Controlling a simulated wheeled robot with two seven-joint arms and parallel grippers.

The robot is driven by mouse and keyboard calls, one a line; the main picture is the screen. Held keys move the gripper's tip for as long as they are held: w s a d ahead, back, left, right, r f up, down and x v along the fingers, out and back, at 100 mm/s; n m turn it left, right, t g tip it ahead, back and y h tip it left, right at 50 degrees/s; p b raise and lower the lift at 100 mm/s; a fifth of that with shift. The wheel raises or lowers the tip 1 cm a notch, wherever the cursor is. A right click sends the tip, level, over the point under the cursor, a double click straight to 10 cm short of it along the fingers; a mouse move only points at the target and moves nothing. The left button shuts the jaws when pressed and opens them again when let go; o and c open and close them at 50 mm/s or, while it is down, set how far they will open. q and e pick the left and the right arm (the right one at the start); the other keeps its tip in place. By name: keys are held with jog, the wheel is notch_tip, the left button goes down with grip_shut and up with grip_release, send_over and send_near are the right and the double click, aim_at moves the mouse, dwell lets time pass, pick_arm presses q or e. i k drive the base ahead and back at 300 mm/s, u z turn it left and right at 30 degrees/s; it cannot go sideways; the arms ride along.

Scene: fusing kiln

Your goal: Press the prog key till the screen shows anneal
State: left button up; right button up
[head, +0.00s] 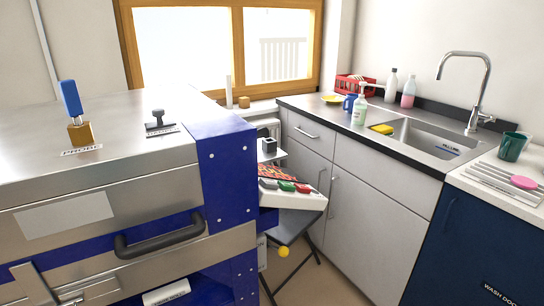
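The kiln (110,195) is a large steel box with blue corner panels and a dark bar handle (160,238), filling the left side of the head view. A pale tilted box (292,199) with red, green and dark coloured pieces on top stands beyond the kiln's right blue panel. I cannot tell whether these pieces are keys. No prog key and no readable screen text can be made out. Neither of my grippers can be made out in this view.
On the kiln's top stand a blue-handled brass tool (76,115) and a dark knob-like piece (159,122). A dark folding stool (287,230) stands beside the kiln. A counter with a sink (430,138), bottles and a red rack (355,84) is on the right.

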aim_at(267, 182)
jog(key=u, duration=0.5)
jog(key=k, duration=0.25)
jog(key=z, duration=1.4)
jog(key=i, duration=0.9)
jog(key=u, duration=0.65)
jog(key=i, duration=0.7)
jog(key=u, duration=0.75)
